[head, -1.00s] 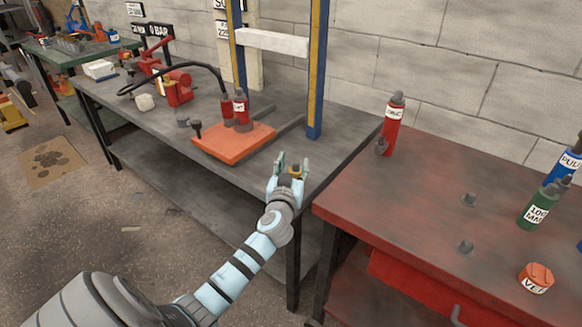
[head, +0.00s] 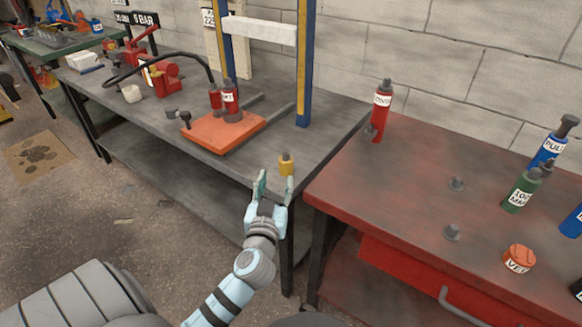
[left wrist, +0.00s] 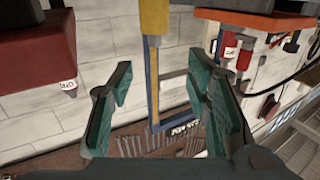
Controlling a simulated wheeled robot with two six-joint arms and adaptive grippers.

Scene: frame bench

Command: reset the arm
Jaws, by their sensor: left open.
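My left gripper (head: 275,185) is open and empty, with pale green fingers, just in front of the grey bench's near edge. A small yellow piece with a grey top (head: 286,165) stands upright on the bench corner, just beyond the fingertips and apart from them as far as I can tell. In the left wrist view my open fingers (left wrist: 165,95) have nothing between them, and a yellow shape (left wrist: 154,15), likely that piece, shows at the top. My right gripper is not in view.
The grey bench (head: 330,140) carries an orange plate (head: 240,130) with red bottles and a blue-yellow frame post (head: 304,70). The red bench (head: 400,190) stands close on the right, holding a red bottle (head: 381,110), a green bottle (head: 520,190) and an orange-red tin (head: 519,258).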

